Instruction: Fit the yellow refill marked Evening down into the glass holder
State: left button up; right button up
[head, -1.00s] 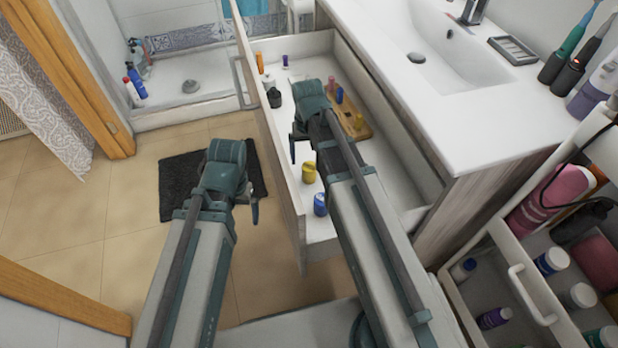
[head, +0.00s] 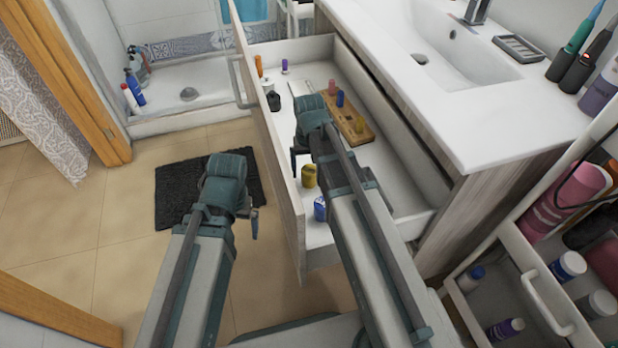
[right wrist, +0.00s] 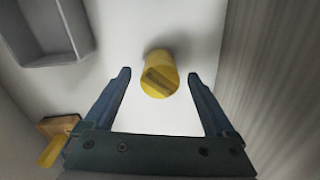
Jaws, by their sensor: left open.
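A yellow cylinder (head: 309,176) stands in the open drawer, near its front wall. It also shows in the right wrist view (right wrist: 160,74); no Evening mark is readable on it. My right gripper (head: 299,160) is open above the drawer, close to this cylinder. In the right wrist view its open fingers (right wrist: 159,82) lie to either side of the cylinder, with gaps on both sides. A smaller yellow peg (head: 359,125) is in the wooden board (head: 367,138). I cannot make out the glass holder. My left gripper (head: 254,220) is open and empty outside the drawer, above the floor.
A blue jar (head: 320,209) stands beside the yellow cylinder. The board also holds a pink peg (head: 332,87) and a blue peg (head: 340,98). A dark jar (head: 273,101) stands farther back. The drawer front (head: 270,150) rises between my grippers. A cart (head: 478,322) stands at right.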

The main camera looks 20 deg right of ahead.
aim_at(309, 169)
grip_shut()
dwell(0.3)
notch_tip(309, 169, up, 10)
jog(key=p, duration=1)
